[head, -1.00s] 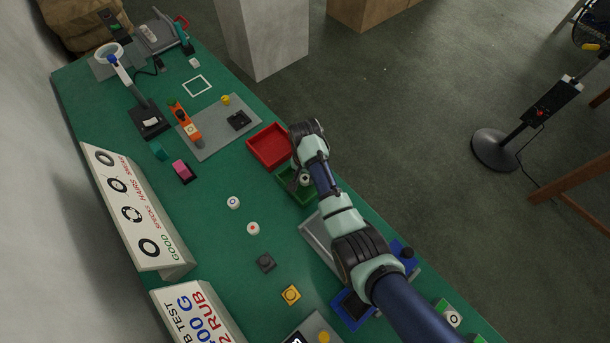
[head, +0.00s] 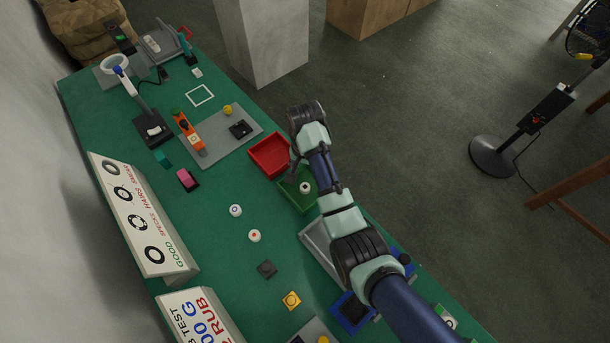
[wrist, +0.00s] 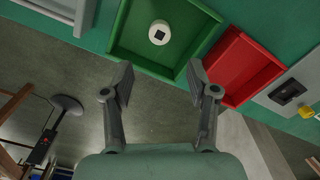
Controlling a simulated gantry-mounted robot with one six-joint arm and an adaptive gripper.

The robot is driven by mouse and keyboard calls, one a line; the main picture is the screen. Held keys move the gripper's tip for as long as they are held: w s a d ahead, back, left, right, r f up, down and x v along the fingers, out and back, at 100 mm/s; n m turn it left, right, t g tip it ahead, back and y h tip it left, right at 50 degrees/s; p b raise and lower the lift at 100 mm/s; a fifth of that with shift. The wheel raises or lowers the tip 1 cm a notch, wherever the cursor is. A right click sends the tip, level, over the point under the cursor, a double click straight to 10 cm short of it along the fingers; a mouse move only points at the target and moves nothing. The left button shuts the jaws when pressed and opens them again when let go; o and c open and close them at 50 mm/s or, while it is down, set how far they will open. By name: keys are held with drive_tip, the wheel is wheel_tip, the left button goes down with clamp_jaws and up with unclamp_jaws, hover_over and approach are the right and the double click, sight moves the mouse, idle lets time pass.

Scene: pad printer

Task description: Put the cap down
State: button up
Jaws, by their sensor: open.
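A white cap (head: 305,187) with a dark mark on top lies in the green tray (head: 285,189). In the wrist view the cap (wrist: 159,32) sits on the floor of the green tray (wrist: 118,24), apart from the tray's walls as far as I can see. My gripper (wrist: 158,78) is open and empty, its two fingers spread just outside the tray's edge in that view, with the cap beyond the fingertips. In the head view my wrist hides most of the gripper.
A red tray (head: 286,164) stands beside the green one. A grey tray (head: 314,238) lies on the other side, partly behind my arm. Two more white caps, one with a blue ring (head: 235,211) and one with a red dot (head: 254,236), lie on the green table.

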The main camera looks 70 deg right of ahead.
drive_tip(key=shift+r, duration=0.95)
drive_tip(key=shift+w+a, duration=0.1)
drive_tip(key=w+a+r+n+t+h, duration=0.1)
drive_tip(key=w+a+r+n+t, duration=0.2)
drive_tip(key=a, duration=0.5)
drive_tip(key=w+a+r+n+t+h, duration=0.1)
drive_tip(key=w+a+r+n+t, duration=0.2)
drive_tip(key=w+a, duration=0.35)
drive_tip(key=w+a+r+n+t, duration=0.15)
drive_tip(key=w+a+n, duration=0.25)
drive_tip(key=a, duration=0.4)
drive_tip(key=s+a+r+n+t+y, duration=0.1)
drive_tip(key=s+a+r+n+t, duration=0.1)
drive_tip(key=a+r+n, duration=0.2)
drive_tip(key=s+a+r+n+t+y, duration=0.1)
drive_tip(key=s+a+r+n+t, duration=0.1)
drive_tip(key=a+r, duration=0.6)
drive_tip(key=a+n+t, duration=0.1)
drive_tip(key=a+n, duration=0.1)
drive_tip(key=a, duration=0.3)
drive_tip(key=shift+s+a+r, duration=0.2)
drive_tip(key=shift+s+r, duration=0.2)
